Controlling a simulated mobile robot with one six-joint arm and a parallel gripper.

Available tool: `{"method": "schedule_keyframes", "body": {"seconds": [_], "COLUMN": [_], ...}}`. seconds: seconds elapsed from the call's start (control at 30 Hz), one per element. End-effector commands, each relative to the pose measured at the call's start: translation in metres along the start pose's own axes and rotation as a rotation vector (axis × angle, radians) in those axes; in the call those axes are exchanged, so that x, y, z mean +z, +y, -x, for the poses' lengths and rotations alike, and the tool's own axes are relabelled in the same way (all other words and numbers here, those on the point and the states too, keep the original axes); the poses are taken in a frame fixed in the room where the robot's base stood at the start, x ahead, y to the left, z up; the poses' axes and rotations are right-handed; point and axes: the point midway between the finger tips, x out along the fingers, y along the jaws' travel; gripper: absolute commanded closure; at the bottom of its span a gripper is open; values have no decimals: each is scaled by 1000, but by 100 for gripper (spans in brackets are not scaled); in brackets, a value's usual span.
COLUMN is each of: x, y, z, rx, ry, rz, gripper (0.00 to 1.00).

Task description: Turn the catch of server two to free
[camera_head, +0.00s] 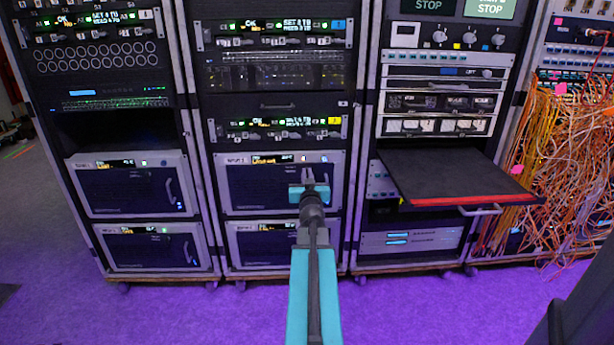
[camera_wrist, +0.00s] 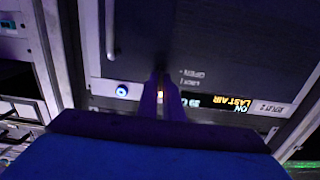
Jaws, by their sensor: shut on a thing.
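Server two (camera_head: 245,187) is the upper silver-framed unit low in the second rack from the left, with a dark front. My gripper (camera_head: 309,178) reaches its upper right front in the head view. In the wrist view, the picture is upside down and server two's dark front (camera_wrist: 225,50) fills the top. My gripper (camera_wrist: 160,82) is shut there on a small thing, seemingly the catch, beside the small printed words for open and lock. The fingers hide the catch, so I cannot tell its turn. A lit display (camera_wrist: 235,103) and a name label (camera_wrist: 272,107) show nearby.
A vertical handle (camera_wrist: 110,30) and a round blue-lit button (camera_wrist: 121,90) sit close to my fingers. Another server (camera_head: 262,245) is below. A dark shelf (camera_head: 450,177) with a red front edge sticks out to the right. Loose orange cables (camera_head: 560,170) hang at far right.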

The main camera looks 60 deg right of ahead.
Motion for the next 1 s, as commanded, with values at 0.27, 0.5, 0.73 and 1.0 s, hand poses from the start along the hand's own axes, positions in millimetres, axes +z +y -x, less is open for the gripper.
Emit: {"method": "schedule_keyframes", "body": {"seconds": [0.27,0.5,0.73,1.0], "x": [0,1,1,2], "y": [1,1,1,0], "z": [0,0,0,0], "rx": [2,3,3,3], "ry": [-1,-1,-2,-2], "rz": [34,142,321,575], "gripper": [100,100,100,100]}}
